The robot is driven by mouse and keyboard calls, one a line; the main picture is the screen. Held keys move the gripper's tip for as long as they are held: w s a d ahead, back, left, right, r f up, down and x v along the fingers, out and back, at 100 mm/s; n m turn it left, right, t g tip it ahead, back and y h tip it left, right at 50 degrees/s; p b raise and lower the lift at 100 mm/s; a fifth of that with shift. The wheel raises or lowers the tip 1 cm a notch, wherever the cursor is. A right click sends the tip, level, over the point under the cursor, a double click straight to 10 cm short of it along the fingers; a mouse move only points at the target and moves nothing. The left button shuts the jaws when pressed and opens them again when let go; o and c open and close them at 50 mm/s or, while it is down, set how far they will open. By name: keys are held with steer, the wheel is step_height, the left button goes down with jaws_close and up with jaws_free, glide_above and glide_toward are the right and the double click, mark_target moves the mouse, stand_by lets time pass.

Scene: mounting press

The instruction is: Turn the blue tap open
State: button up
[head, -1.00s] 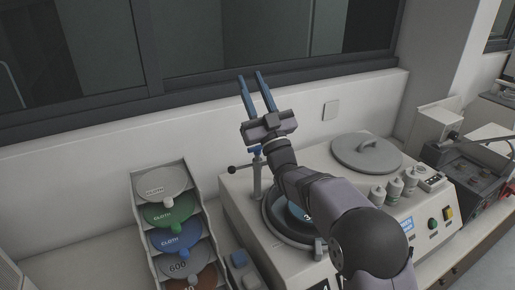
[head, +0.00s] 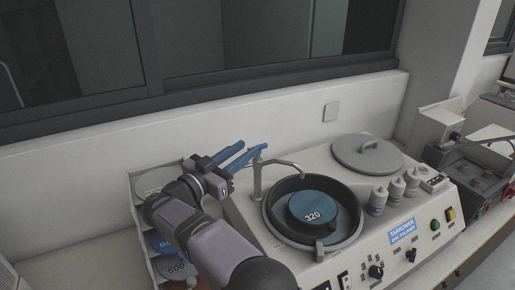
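The tap is a thin grey post (head: 257,182) at the left rear of the polishing machine, with a spout (head: 287,163) reaching right over the bowl. Its blue top and black-knobbed lever cannot be told apart from my blue fingers or are hidden by them. My gripper (head: 254,147) comes in from the left at the height of the tap's top, its two fingers apart and pointing right. The far fingertip overlaps the top of the post; I cannot tell whether it touches. Nothing shows between the fingers.
The bowl (head: 352,240) holds a blue disc marked 320 (head: 312,207). A grey lid (head: 366,154) and several bottles (head: 378,198) stand to the right. My arm partly covers the disc rack (head: 133,188) at left. The wall is close behind the tap.

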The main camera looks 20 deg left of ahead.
steer(key=shift+g, duration=0.3)
steer(key=p+x, duration=0.1)
steer(key=x, duration=0.1)
steer(key=f+p+x, duration=0.1)
steer(key=p+x, duration=0.1)
steer(key=x, duration=0.1)
steer(key=shift+f, duration=0.1)
steer(key=shift+w+d+f+p, duration=0.15)
steer(key=shift+w+d+p, duration=0.15)
steer(key=shift+w, duration=0.35)
